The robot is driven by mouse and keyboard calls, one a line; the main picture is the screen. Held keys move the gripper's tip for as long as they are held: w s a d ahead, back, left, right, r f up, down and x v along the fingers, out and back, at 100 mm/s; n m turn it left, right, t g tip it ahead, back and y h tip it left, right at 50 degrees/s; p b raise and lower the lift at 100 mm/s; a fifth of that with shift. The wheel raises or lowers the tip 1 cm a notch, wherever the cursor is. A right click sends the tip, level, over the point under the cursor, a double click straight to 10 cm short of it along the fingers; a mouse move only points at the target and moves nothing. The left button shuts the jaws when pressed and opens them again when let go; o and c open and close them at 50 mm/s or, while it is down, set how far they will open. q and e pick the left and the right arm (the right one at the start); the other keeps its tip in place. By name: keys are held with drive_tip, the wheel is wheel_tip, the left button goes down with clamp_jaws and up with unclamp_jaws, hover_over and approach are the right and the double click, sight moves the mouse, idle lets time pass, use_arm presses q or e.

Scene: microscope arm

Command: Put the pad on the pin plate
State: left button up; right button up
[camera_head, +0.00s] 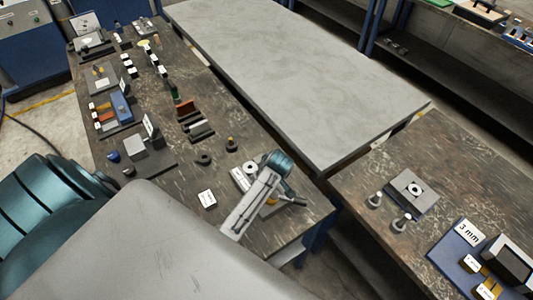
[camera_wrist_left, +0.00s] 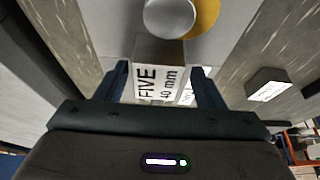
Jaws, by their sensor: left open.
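My left gripper (camera_wrist_left: 166,88) is open, and its two dark fingers stand on either side of a block labelled FIVE 40 mm (camera_wrist_left: 158,84) in the left wrist view. I cannot tell whether they touch it. A grey round knob (camera_wrist_left: 169,17) with a yellow disc (camera_wrist_left: 205,18) lies just beyond the block. In the head view my left forearm and wrist cover this spot, and the fingers are mostly hidden. I cannot tell for sure which thing is the pad or the pin plate. A grey plate with a ringed centre (camera_head: 411,191) lies on the right table. My right gripper is not seen.
A white-labelled block (camera_head: 207,198) stands apart on the dark left table, also in the wrist view (camera_wrist_left: 268,90). Several small blocks and fixtures crowd the table's far part. A bare grey table (camera_head: 300,75) is behind.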

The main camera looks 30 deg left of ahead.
use_arm(q)
drive_tip(key=shift+d+r, duration=0.2)
drive_tip(key=shift+r, duration=0.15)
drive_tip(key=b+v, duration=0.4)
drive_tip(key=v, duration=0.7)
drive_tip(key=shift+s, duration=0.2)
